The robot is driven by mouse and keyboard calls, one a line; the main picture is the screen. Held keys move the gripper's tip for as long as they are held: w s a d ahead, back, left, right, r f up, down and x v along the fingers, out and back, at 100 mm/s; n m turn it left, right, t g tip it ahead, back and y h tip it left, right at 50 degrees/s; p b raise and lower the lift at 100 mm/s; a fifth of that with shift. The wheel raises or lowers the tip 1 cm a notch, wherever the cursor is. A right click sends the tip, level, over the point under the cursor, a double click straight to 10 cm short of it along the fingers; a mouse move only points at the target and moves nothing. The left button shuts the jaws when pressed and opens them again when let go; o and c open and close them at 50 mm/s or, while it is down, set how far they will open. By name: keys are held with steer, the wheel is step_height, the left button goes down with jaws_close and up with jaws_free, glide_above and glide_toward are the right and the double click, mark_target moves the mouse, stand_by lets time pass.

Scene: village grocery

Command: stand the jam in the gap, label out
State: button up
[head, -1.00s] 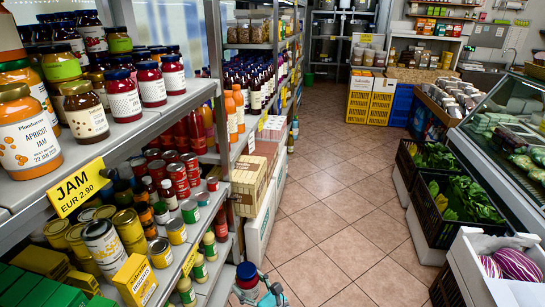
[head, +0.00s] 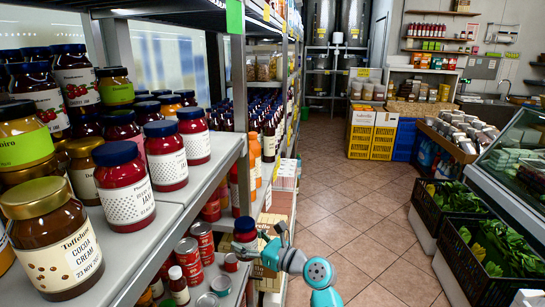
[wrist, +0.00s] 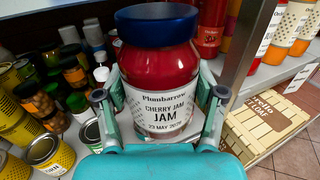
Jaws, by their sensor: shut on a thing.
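My gripper (head: 262,241) is shut on a jar of cherry jam (head: 245,231) with a blue lid. The wrist view shows the jam jar (wrist: 160,60) upright between the fingers, its white label facing my palm. In the head view, the held jar is beyond the shelf's front edge and lower than the jam shelf (head: 165,228). Bare shelf shows between a cocoa cream jar (head: 50,245) and a red jam jar (head: 123,190); I cannot tell whether this is the gap. Similar red jars (head: 166,158) stand farther along the shelf.
A grey shelf post (head: 240,110) stands at the far end of the jam shelf. Cans and bottles (head: 188,262) fill the shelf below. The tiled aisle (head: 335,195) is clear; crates of greens (head: 495,245) line its right side.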

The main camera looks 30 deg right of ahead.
steer(key=w+d+r+n+g+y, duration=0.15)
steer(key=d+r, duration=0.25)
steer(key=r, duration=1.4)
steer(key=s+d+r+n+g+y, duration=0.1)
steer(key=d+r+n+g+y, duration=0.2)
steer(key=r, duration=1.5)
steer(key=shift+m+t+h, duration=0.25)
steer(key=shift+m+t, duration=0.4)
steer(key=x, duration=1.4)
steer(key=shift+a+f, duration=0.15)
steer(key=shift+a, duration=0.3)
steer(key=shift+d+f, duration=0.1)
steer(key=shift+f, duration=1.4)
steer(key=shift+f, duration=0.5)
steer(key=o, duration=1.7)
steer(key=shift+c, duration=0.2)
steer(key=shift+o, duration=0.9)
